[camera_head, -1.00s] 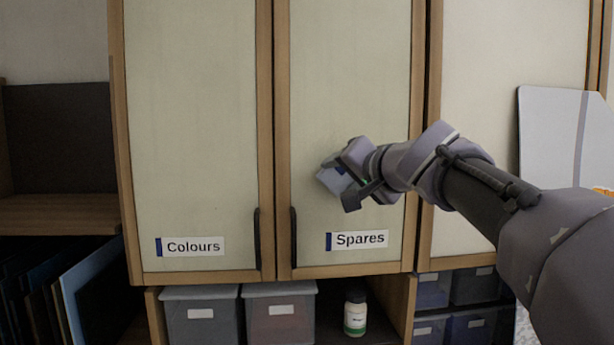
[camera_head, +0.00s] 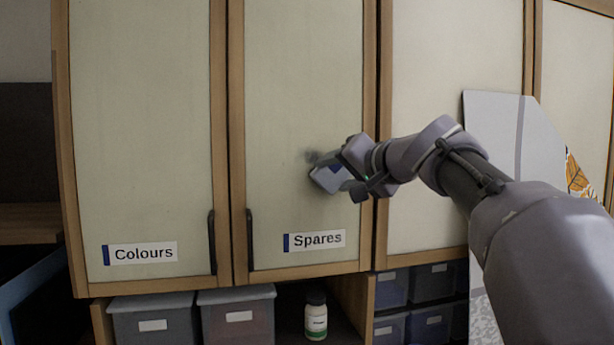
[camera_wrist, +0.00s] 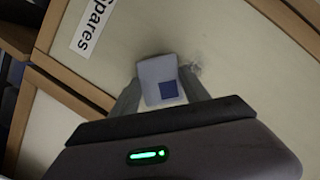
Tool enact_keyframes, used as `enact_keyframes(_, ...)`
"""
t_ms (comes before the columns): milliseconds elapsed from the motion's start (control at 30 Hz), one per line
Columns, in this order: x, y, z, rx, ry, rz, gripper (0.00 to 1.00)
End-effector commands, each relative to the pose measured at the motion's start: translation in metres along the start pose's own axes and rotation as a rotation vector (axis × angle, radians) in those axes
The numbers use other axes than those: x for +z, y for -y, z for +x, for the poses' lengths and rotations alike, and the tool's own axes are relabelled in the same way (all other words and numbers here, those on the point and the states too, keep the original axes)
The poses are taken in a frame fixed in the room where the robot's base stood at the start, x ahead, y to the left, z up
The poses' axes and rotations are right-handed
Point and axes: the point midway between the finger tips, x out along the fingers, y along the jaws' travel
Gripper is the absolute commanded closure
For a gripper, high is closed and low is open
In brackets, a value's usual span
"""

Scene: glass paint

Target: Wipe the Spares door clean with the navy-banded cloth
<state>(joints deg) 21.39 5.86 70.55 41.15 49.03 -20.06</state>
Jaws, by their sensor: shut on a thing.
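The Spares door (camera_head: 290,90) is a pale panel in a wooden frame, with a Spares label (camera_head: 314,240) at its lower part. A grey smudge shows on the panel just left of and above my gripper; it also shows in the wrist view beside the cloth. My gripper (camera_head: 338,176) is shut on a folded pale grey cloth (camera_head: 326,180) with a navy patch, at the right part of the door. In the wrist view the cloth (camera_wrist: 155,72) sits between the fingers, close to the door panel (camera_wrist: 240,50). I cannot tell whether it touches.
The Colours door (camera_head: 140,120) is to the left, and dark handles hang at the doors' meeting edges. Grey bins (camera_head: 237,325) and a white bottle (camera_head: 316,320) stand on the shelf below. A pale board (camera_head: 492,130) leans at the right.

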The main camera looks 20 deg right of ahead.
Motion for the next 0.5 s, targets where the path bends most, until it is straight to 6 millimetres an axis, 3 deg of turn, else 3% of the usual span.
enact_keyframes(133, -0.012, -0.013, -0.003, 0.002, -0.002, 0.001, 0.79)
enact_keyframes(267, -0.011, -0.015, -0.006, 0.0, 0.0, 0.0, 0.79)
enact_keyframes(500, 0.005, 0.005, 0.001, -0.002, 0.001, -0.001, 0.79)
